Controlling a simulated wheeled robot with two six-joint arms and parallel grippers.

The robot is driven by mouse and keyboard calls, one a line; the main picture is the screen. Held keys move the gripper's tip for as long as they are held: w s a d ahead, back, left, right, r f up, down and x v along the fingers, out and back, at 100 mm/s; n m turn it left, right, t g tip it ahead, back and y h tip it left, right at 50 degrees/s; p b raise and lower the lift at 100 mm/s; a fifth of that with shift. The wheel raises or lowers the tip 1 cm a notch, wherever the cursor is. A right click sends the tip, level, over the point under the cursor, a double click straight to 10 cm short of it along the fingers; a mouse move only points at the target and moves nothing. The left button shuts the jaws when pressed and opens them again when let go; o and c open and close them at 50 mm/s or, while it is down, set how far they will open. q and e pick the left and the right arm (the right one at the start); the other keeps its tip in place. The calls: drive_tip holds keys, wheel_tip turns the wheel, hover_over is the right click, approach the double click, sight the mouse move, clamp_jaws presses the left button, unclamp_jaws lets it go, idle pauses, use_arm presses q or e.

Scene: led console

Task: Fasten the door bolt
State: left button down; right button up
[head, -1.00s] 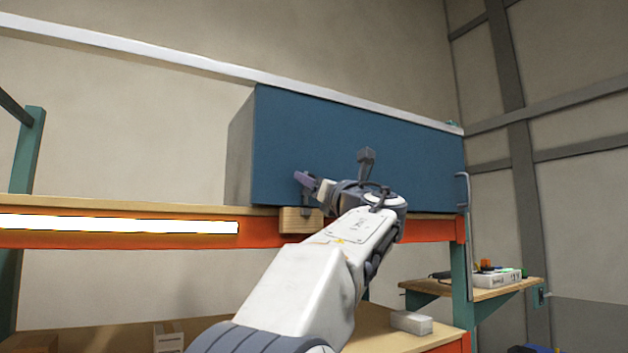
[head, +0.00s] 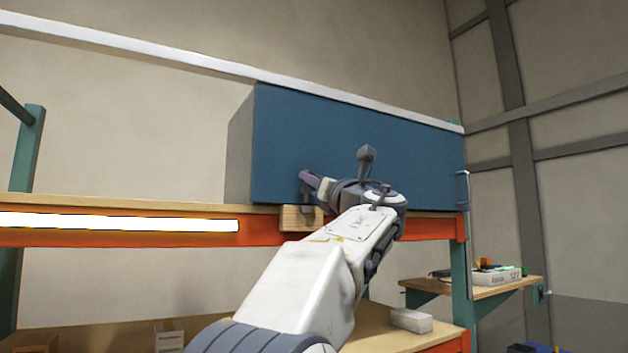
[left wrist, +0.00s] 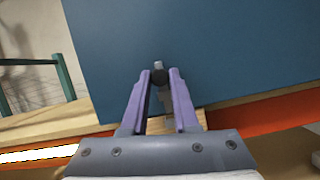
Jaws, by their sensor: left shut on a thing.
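A blue cabinet door (head: 350,135) stands upright on the shelf, and it fills the upper part of the left wrist view (left wrist: 215,50). My left gripper (head: 306,178) is at the door's lower left. In the left wrist view, the purple fingers of my left gripper (left wrist: 159,75) are shut on the dark round knob of the bolt (left wrist: 158,76). Grey bolt metal shows above and below the knob. In the head view the bolt (head: 306,200) is partly hidden by my gripper. A wooden block (head: 297,219) sits below it at the shelf edge. My right gripper is out of view.
The shelf has an orange front beam (head: 262,234) with a bright light strip (head: 120,223). A small side shelf (head: 480,290) with a white box stands at right. A white block (head: 411,320) lies on the lower shelf.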

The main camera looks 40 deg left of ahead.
sight(308, 189)
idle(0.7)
use_arm(q)
wheel_tip(308, 189, down, 3)
drive_tip(key=b, duration=0.3)
drive_tip(key=c, duration=0.7)
unclamp_jaws()
drive_tip(key=shift+w, duration=0.1)
